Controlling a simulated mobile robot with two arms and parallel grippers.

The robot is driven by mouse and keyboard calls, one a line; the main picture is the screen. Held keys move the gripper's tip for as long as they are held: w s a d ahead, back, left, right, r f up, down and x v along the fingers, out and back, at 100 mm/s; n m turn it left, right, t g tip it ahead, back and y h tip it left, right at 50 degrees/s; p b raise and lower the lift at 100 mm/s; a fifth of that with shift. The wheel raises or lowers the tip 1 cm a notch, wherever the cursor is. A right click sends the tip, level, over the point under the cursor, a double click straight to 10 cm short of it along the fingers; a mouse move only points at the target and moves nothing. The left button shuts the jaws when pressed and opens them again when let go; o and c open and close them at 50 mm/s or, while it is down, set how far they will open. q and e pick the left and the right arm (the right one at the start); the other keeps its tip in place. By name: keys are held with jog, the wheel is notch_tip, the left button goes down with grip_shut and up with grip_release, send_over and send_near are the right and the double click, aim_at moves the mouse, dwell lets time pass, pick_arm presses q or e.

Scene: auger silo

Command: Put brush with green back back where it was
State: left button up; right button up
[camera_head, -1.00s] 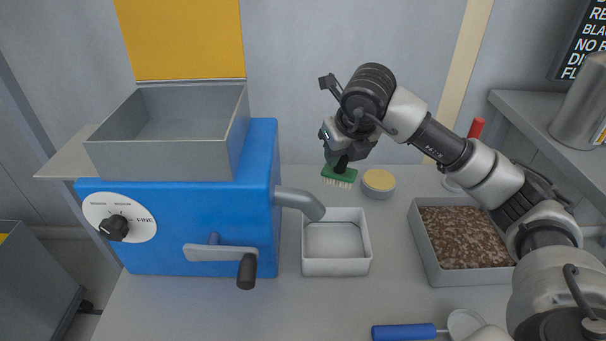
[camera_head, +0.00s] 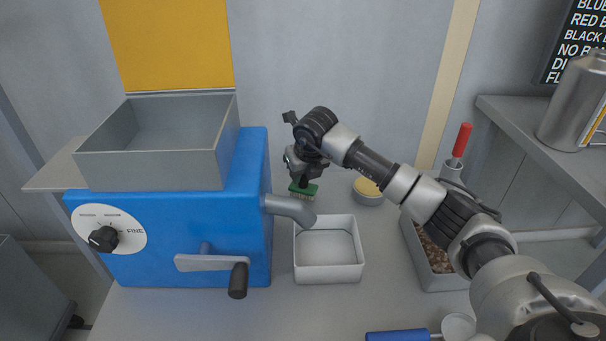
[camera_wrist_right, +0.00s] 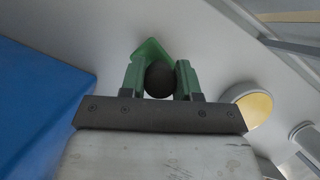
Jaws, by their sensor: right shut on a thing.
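The brush with the green back (camera_head: 304,190) is at the back of the bench, bristles down, right of the blue machine. My right gripper (camera_head: 302,178) is above it and shut on its dark knob. In the right wrist view the dark round knob (camera_wrist_right: 160,80) sits between the two green fingers of my right gripper (camera_wrist_right: 160,78), and part of a green shape shows beyond it. I cannot tell whether the bristles touch the bench. My left gripper is not in view.
The blue machine (camera_head: 170,245) with a spout stands close on the left. A white tray (camera_head: 328,273) sits in front of the brush. A round tin with a yellow top (camera_head: 367,190) is to its right. A grey bin (camera_head: 443,282) stands further right, partly behind my arm.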

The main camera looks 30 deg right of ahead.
jog(key=shift+f, duration=0.2)
jog(key=o, duration=0.9)
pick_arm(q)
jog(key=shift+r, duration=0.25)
pick_arm(e)
jog(key=shift+r, duration=0.1)
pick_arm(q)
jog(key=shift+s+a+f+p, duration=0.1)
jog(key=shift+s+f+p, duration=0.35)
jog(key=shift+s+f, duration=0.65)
pick_arm(e)
jog(key=v, duration=1.2)
